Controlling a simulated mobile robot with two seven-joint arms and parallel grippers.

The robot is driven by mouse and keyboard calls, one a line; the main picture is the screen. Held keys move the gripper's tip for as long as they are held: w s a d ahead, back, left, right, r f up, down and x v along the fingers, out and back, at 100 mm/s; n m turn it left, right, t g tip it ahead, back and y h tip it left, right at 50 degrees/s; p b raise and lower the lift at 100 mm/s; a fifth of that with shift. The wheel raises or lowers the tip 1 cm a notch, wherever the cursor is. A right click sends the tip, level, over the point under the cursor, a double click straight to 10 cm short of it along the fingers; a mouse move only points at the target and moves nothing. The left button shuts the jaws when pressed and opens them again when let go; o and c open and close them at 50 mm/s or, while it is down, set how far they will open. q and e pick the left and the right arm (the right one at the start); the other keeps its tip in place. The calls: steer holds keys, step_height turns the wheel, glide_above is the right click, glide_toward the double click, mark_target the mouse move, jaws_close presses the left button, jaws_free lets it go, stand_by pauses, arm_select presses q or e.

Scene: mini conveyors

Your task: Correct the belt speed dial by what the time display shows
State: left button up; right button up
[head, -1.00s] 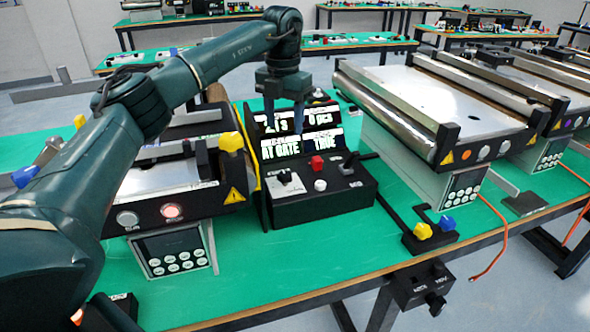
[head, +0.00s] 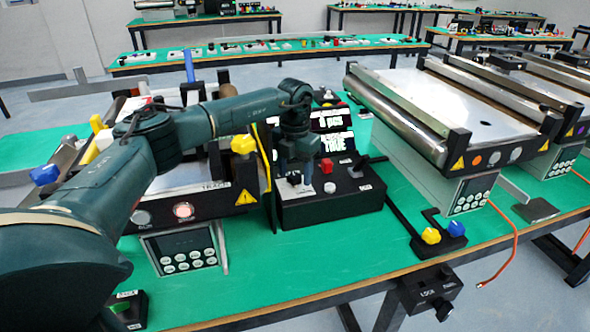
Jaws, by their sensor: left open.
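The black control box (head: 335,209) stands on the green table in the middle. Its belt speed dial (head: 293,179) is at the left of the top face, partly hidden by my left gripper (head: 296,180). That gripper points down, open, with its fingers low over the dial; contact cannot be told. The display panel (head: 337,141) behind shows "0 pcs" and "TRUE" on its right side. Its left side, with the time reading, is hidden behind my gripper. My right gripper is not in view.
A red button (head: 326,166), a white button (head: 330,187) and a black lever (head: 358,166) sit right of the dial. A conveyor (head: 177,205) with a lit button stands left, another conveyor (head: 415,105) right. Bare green table lies in front.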

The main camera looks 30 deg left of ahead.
arm_select(q)
steer(key=shift+c, duration=0.2)
steer(key=c, duration=0.9)
steer(key=shift+r+m, duration=0.1)
steer(key=shift+m, duration=0.2)
steer(key=shift+m+p, duration=0.3)
steer(key=shift+m, duration=0.6)
steer(key=m, duration=0.2)
steer(key=shift+m, duration=0.3)
steer(key=m, duration=0.5)
steer(key=shift+m+p, duration=0.35)
steer(key=shift+m, duration=0.05)
